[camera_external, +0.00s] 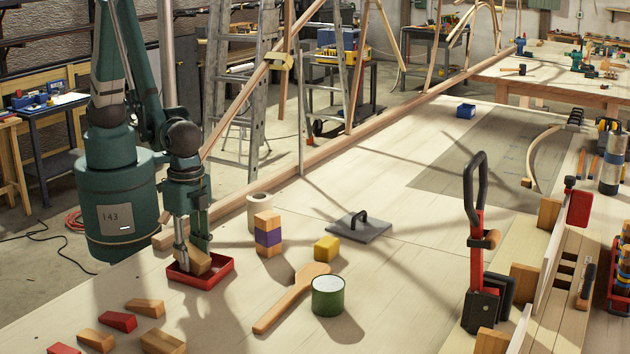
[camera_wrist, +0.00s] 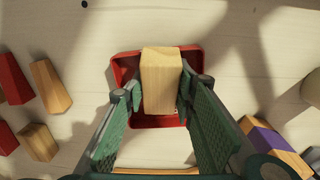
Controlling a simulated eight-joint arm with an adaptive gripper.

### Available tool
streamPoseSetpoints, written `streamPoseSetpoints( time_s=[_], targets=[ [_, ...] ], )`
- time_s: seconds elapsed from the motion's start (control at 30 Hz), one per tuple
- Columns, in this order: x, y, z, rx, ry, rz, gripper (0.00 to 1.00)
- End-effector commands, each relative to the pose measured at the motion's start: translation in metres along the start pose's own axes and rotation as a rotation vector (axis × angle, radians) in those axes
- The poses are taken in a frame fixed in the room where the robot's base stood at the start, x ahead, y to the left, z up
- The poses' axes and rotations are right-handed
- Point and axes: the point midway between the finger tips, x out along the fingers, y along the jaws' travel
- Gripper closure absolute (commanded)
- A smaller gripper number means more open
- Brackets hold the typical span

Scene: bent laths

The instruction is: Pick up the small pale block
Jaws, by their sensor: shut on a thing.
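The small pale block (camera_external: 197,263) is plain light wood and sits between the fingers of my gripper (camera_external: 192,250). In the wrist view the pale block (camera_wrist: 161,78) is upright in the frame, with a green pad of my gripper (camera_wrist: 160,92) against each side. My gripper is shut on it. The block is over or inside a shallow red tray (camera_external: 225,274); I cannot tell whether it touches the tray floor. The tray's red rim (camera_wrist: 124,68) shows around the block in the wrist view.
A wood and purple block stack (camera_external: 268,238), a yellow block (camera_external: 326,248), a wooden paddle (camera_external: 290,300) and a green tin (camera_external: 328,303) stand to the right. Several red and wooden blocks (camera_external: 117,321) lie in front. A grey plate with a handle (camera_external: 360,228) lies behind.

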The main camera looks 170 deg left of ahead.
Motion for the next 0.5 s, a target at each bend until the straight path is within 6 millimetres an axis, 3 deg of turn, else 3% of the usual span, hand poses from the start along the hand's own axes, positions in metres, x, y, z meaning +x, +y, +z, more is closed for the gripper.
streamPoseSetpoints(
  time_s=[0.27, 0.5],
  targets=[
    [-0.003, 0.000, 0.000, 0.000, 0.000, 0.000, 0.88],
    [-0.019, 0.001, 0.000, 0.000, 0.000, 0.000, 0.88]
  ],
)
